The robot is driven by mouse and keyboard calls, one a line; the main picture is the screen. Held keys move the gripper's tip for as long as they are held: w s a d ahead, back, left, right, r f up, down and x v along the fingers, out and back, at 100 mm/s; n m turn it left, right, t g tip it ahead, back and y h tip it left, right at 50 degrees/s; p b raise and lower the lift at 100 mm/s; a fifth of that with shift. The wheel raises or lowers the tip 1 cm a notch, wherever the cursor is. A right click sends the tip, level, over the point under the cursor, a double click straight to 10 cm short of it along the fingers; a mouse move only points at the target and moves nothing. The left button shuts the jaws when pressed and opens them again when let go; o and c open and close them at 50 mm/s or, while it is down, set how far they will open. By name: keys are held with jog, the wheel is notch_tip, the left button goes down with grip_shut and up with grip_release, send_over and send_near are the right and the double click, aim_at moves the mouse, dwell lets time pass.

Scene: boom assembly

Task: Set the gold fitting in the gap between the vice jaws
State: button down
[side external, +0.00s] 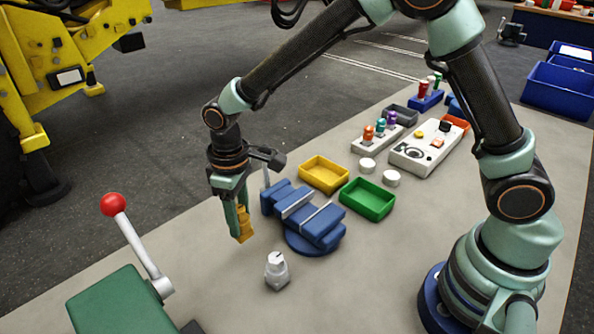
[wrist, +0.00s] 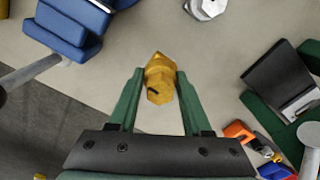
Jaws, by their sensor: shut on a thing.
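The gold fitting (wrist: 159,78) is held between the two green fingers of my gripper (wrist: 158,90) in the wrist view. In the side view the fitting (side external: 243,225) hangs at the tips of my gripper (side external: 241,215), which points down. The blue vice (side external: 307,218) with light metal jaw strips stands just right of my gripper, apart from the fitting. Part of the vice (wrist: 68,28) shows at the top left of the wrist view. The fitting looks raised above the table, but its height is hard to tell.
A silver fitting (side external: 277,271) stands on the table in front of the vice. A yellow tray (side external: 324,187) and a green tray (side external: 383,196) lie behind it. A green box with a red-knobbed lever (side external: 113,204) stands at the front left.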

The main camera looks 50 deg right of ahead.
jog(key=s+d+r, duration=0.3)
jog(key=d+r, duration=0.1)
jog(key=d, duration=0.3)
jog(key=s+d+r, duration=0.2)
jog(key=d+r, duration=0.2)
jog(key=d, duration=0.3)
jog(key=shift+s+a+f, duration=0.1)
jog(key=shift+a+f, duration=0.05)
jog(key=shift+f, duration=1.05)
jog(key=shift+a+f, duration=0.1)
jog(key=shift+f, duration=1.05)
jog(key=shift+f, duration=1.35)
jog(key=shift+f, duration=0.35)
jog(key=shift+c, duration=1.3)
grip_release()
